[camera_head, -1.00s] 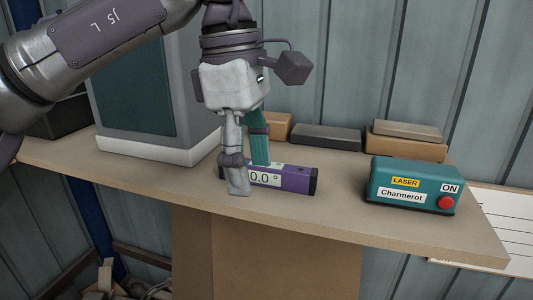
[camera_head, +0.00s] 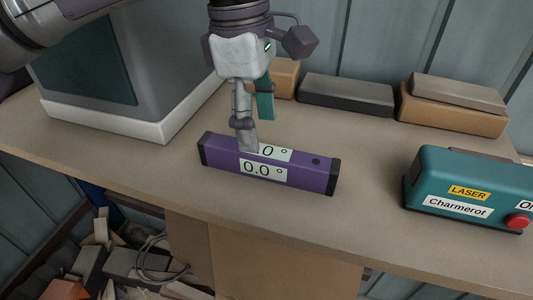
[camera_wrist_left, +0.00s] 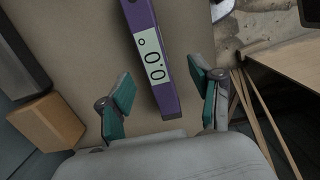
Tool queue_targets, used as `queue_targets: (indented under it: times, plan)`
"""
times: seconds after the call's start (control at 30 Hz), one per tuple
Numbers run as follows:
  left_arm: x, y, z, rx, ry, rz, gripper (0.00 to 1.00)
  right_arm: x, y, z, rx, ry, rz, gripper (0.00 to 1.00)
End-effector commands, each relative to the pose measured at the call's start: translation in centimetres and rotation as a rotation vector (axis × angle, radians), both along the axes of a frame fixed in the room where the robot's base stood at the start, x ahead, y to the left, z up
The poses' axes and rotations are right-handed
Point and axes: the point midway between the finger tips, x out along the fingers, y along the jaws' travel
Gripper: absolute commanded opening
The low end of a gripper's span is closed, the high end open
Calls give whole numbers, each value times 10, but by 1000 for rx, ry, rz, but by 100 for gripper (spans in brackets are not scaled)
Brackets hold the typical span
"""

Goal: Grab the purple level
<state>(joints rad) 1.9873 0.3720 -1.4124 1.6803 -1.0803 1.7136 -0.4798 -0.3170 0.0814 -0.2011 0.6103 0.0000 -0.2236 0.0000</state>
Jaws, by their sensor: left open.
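The purple level (camera_head: 290,177) lies on the table, with white displays reading 0.0°. It also shows in the left wrist view (camera_wrist_left: 166,100), with its near end between the two spread fingers. My left gripper (camera_head: 257,126) is open and points down at the level. In the head view its grey front finger overlaps the level's upper display, and its teal inner finger shows behind the level. In the left wrist view the fingers (camera_wrist_left: 160,92) are clear of the level's sides. I cannot tell how high the tips are. My right gripper is not in view.
A teal laser box (camera_head: 465,185) with a red button stands at the right. Dark and tan blocks (camera_head: 345,95) line the back of the table (camera_head: 130,165). A large grey case (camera_head: 120,60) stands at the left. Clutter lies on the floor below.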

Motion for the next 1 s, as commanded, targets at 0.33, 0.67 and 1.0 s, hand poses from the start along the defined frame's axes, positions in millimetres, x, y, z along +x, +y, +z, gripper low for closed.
queue_targets:
  times: [0.33,0.67,1.0]
  plan:
    - [0,-5,-29,2,2,1,65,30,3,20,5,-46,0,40]
    - [1,-12,-71,-1,1,0,65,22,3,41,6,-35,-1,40]
    - [1,-12,-73,-1,-1,0,46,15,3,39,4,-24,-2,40]
